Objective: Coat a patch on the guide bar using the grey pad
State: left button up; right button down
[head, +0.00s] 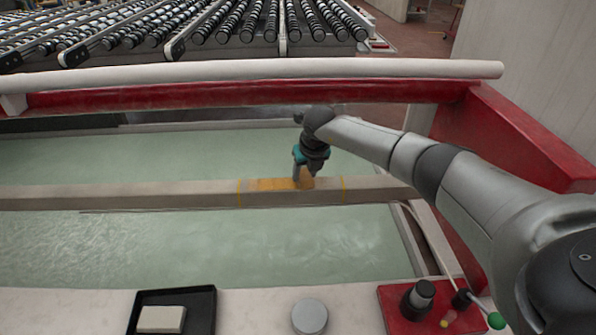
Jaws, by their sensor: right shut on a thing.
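The guide bar (150,196) is a long beige beam running across the pale green surface. Two thin yellow lines cross it and mark off a stretch. An amber coat (268,184) covers part of the bar's top between these lines, mostly in the left half. My right gripper (303,179) points down at the bar, at the right end of the amber area. It is shut on a small pad (308,174), which looks tan here and is partly hidden by the fingers. I cannot tell whether the pad touches the bar. My left gripper is out of view.
A black tray (207,312) with a pale block (162,319) stands at the front left. A grey round disc (310,316) lies at the front middle. A red panel (395,297) with knobs is at the front right. A red-and-white rail (230,93) runs behind the bar.

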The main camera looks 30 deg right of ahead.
jog(key=shift+s+d+f+p, duration=0.1)
jog(key=shift+s+d, duration=0.35)
jog(key=shift+d, duration=0.35)
jog(key=shift+s+d+p, duration=0.15)
jog(key=shift+s+d, duration=0.35)
jog(key=shift+d, duration=0.35)
jog(key=shift+s+d+f+p, duration=0.1)
jog(key=shift+s+d, duration=0.35)
jog(key=shift+d, duration=0.35)
jog(key=shift+s+d+r, duration=0.1)
jog(key=shift+s+d, duration=0.3)
jog(key=shift+d, duration=0.35)
jog(key=shift+s+d, duration=0.4)
jog(key=shift+d, duration=0.3)
jog(key=shift+r, duration=0.1)
notch_tip(320, 180, up, 6)
jog(key=p, duration=0.5)
jog(key=shift+p, duration=0.3)
jog(key=shift+w, duration=0.1)
notch_tip(320, 180, up, 3)
jog(key=p, duration=0.2)
jog(key=shift+r+p, duration=0.1)
jog(key=shift+p, duration=0.25)
jog(key=shift+w+r, duration=0.1)
